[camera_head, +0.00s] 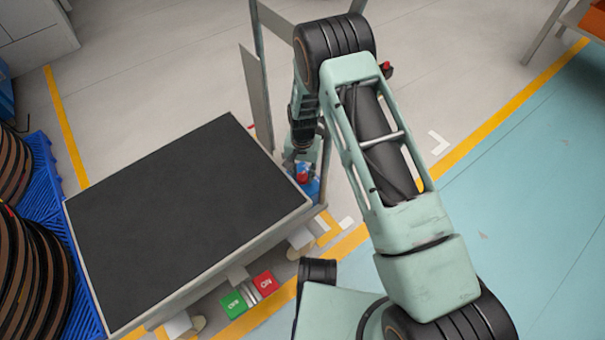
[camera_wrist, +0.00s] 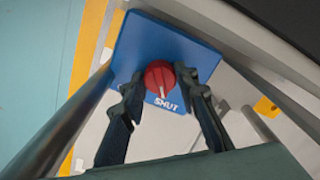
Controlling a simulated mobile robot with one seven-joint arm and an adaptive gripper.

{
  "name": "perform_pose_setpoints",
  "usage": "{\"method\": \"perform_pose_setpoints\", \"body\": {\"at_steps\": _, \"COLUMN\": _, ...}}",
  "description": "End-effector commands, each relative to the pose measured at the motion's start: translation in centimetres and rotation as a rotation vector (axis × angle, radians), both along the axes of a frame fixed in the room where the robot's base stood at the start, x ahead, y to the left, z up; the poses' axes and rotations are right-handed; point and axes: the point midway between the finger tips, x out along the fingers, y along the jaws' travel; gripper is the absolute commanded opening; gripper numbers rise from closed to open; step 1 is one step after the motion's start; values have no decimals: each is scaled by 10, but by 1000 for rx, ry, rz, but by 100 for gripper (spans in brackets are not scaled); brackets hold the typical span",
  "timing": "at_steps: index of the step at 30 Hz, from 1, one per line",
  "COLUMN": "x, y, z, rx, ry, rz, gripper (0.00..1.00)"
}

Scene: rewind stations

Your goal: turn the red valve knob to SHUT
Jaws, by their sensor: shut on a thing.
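The red valve knob (camera_wrist: 159,77) sits on a blue plate (camera_wrist: 140,42) in the wrist view. The white word SHUT is printed on the plate just below the knob. A white pointer line on the knob's lower part points down toward that word. My gripper (camera_wrist: 161,80) has one finger on each side of the knob and is shut on it. In the head view the knob (camera_head: 302,177) shows small at the black table's right corner, on its blue plate (camera_head: 313,190). My gripper (camera_head: 302,162) reaches down to it there, its fingertips partly hidden.
A black-topped table (camera_head: 180,210) stands left of my arm. Metal posts (camera_head: 262,80) rise close behind my gripper. Dark reels (camera_head: 35,270) stand on a blue pallet at the left. Floor at the right is open.

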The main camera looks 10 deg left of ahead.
Motion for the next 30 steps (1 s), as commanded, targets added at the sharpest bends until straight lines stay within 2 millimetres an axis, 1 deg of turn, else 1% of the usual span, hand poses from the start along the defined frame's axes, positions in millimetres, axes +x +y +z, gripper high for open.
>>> {"method": "perform_pose_setpoints", "body": {"at_steps": 3, "x": 0, "y": 0, "z": 0, "rx": 0, "ry": 0, "rz": 3, "gripper": 4}}
{"method": "perform_pose_setpoints", "body": {"at_steps": 4, "x": 0, "y": 0, "z": 0, "rx": 0, "ry": 0, "rz": 3, "gripper": 31}}
{"method": "perform_pose_setpoints", "body": {"at_steps": 8, "x": 0, "y": 0, "z": 0, "rx": 0, "ry": 0, "rz": 2, "gripper": 46}}
{"method": "perform_pose_setpoints", "body": {"at_steps": 16, "x": 0, "y": 0, "z": 0, "rx": 0, "ry": 0, "rz": 1, "gripper": 46}}
{"method": "perform_pose_setpoints", "body": {"at_steps": 20, "x": 1, "y": 1, "z": 8, "rx": 1, "ry": -2, "rz": 1, "gripper": 46}}
{"method": "perform_pose_setpoints", "body": {"at_steps": 23, "x": 1, "y": 1, "z": 21, "rx": 1, "ry": -3, "rz": 1, "gripper": 46}}
{"method": "perform_pose_setpoints", "body": {"at_steps": 30, "x": 1, "y": 1, "z": 68, "rx": 1, "ry": -4, "rz": 2, "gripper": 46}}
